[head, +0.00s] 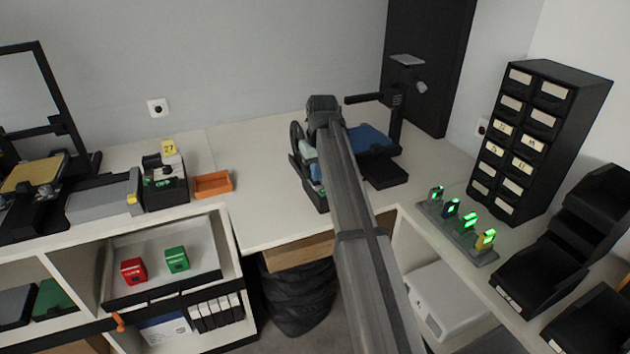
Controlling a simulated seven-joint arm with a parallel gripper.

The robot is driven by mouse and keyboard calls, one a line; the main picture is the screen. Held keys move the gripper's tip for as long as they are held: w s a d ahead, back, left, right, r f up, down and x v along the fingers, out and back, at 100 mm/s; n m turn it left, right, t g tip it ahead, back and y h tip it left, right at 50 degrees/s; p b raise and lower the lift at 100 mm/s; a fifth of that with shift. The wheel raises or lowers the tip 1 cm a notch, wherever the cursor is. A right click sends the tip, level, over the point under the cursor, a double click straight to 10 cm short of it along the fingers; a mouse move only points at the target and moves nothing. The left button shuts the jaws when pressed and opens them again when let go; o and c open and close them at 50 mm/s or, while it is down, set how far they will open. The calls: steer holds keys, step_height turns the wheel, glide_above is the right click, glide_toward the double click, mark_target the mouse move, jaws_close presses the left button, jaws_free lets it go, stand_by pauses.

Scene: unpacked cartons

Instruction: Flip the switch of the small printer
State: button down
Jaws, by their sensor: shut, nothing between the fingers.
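A small dark machine with a pale top (165,182), a green-lit front and a yellow tag above it stands on the left-hand worktop; it looks like the small printer. Its switch is too small to make out. My arm reaches from the bottom of the head view up and slightly left to a dark wrist end over the middle worktop, well to the right of this machine. My gripper's fingers do not show; the arm hides whatever is below the wrist. Another dark machine with a wheel (297,137) is partly hidden behind my arm.
An orange tray (213,184) sits right beside the small machine. A larger framed machine (40,140) stands at far left. A dark stand with an arm (395,110) and a blue pad is right of my wrist. Green-lit units (468,222) and a drawer cabinet (540,140) are at right.

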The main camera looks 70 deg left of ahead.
steer(key=shift+f, duration=0.45)
stand_by(0.3)
steer(key=shift+r, duration=3.55)
steer(key=shift+d+f, duration=0.1)
